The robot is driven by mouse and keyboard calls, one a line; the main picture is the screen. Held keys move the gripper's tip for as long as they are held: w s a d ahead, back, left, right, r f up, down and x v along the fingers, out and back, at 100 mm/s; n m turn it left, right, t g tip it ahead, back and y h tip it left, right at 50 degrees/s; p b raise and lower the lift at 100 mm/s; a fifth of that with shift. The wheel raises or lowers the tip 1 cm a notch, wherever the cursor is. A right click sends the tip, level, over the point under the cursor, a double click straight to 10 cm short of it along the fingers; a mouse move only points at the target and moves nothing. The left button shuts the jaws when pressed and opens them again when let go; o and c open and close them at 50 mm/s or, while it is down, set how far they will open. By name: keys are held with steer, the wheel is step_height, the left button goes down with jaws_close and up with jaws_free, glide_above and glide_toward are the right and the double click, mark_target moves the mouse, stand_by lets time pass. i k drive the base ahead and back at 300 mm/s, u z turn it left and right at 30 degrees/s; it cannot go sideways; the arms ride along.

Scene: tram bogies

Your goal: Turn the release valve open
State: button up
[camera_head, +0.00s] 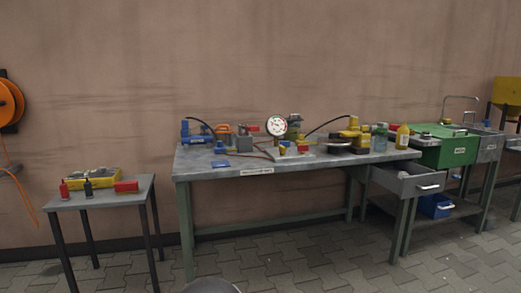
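A workbench (215,170) stands against the wall with hydraulic-looking parts on it. A round white pressure gauge (277,125) stands upright near its middle. Just below and right of the gauge is a light plate (294,157) with small red and yellow parts; a small red part (303,149) sits on it. I cannot tell for sure which part is the release valve, or how it is turned. My gripper is not in view.
A small side table (100,199) with bottles and a yellow tray (92,179) stands left. A grey drawer (400,184) juts out open at the bench's right, near a green box (448,150). Paved floor (320,255) in front looks clear.

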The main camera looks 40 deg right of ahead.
mark_target(302, 148)
steer(key=u, duration=0.15)
steer(key=i, duration=0.9)
steer(key=z, duration=0.75)
steer(key=i, duration=1.25)
steer(key=z, duration=1.1)
